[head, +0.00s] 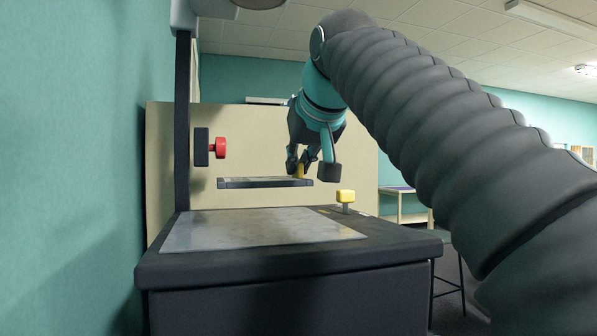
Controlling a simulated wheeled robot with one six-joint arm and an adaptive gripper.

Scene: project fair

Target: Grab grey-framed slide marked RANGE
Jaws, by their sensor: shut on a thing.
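A flat slide with a dark grey frame (264,184) hangs level above the projector's glass plate, clear of it. It shows nearly edge-on, so no marking on it can be read. My gripper (302,167) is above the slide's right part, fingers pointing down. It is shut on a small yellow piece (300,171) that stands up at the slide's right end and appears to be its grip tab. The fingertips partly hide this piece.
The overhead projector (300,278) has a light glass stage (255,229), a dark post (182,120) with a red knob (220,148), and a yellow knob (345,196) at right. A cream panel (240,125) stands behind. A table (405,203) is far right.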

